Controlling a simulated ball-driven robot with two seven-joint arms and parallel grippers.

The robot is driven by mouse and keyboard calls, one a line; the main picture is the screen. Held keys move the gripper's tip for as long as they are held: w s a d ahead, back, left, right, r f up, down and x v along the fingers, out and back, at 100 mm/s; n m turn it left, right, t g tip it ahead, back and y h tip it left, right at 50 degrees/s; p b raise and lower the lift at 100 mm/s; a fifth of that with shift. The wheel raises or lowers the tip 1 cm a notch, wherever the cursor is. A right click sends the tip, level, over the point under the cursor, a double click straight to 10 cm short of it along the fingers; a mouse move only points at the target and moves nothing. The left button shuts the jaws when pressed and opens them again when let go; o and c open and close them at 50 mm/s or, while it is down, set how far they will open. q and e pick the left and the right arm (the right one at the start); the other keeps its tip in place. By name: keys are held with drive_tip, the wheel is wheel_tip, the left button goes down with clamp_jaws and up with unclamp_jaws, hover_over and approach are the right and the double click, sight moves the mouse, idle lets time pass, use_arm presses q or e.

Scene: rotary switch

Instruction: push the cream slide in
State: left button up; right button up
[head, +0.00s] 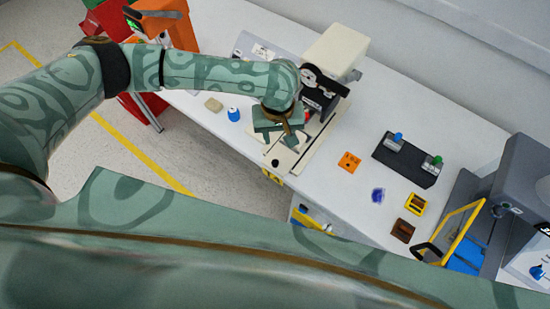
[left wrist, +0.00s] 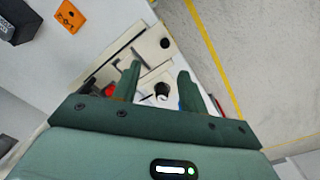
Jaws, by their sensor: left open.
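The cream slide (head: 282,160) is a long flat piece that sticks out toward the table's front edge, with a dark round spot near its outer end. In the left wrist view the cream slide (left wrist: 151,48) lies beyond my fingertips. It belongs to a machine with a cream housing (head: 335,50) and a black middle part (head: 320,100). My left gripper (head: 287,140) is over the slide, pointing down, and hides part of it. In the left wrist view my left gripper (left wrist: 158,72) is open with nothing held between its fingers. I cannot tell whether it touches the slide. My right gripper is not in view.
A blue weight-like piece (head: 233,114) and a beige block (head: 213,105) lie left of the machine. An orange plate (head: 349,161) lies to its right, then a dark switch panel (head: 405,160) and small parts. A grey machine with a yellow frame (head: 460,230) stands far right.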

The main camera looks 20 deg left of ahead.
use_arm(q)
drive_tip(key=a, duration=0.1)
drive_tip(key=b, duration=0.6)
approach(275, 162)
drive_tip(key=shift+n, duration=0.4)
drive_tip(key=f, duration=0.8)
drive_tip(key=shift+w+d+f, duration=0.1)
drive_tip(key=shift+d+f, duration=0.1)
drive_tip(key=shift+f, duration=0.15)
clamp_jaws()
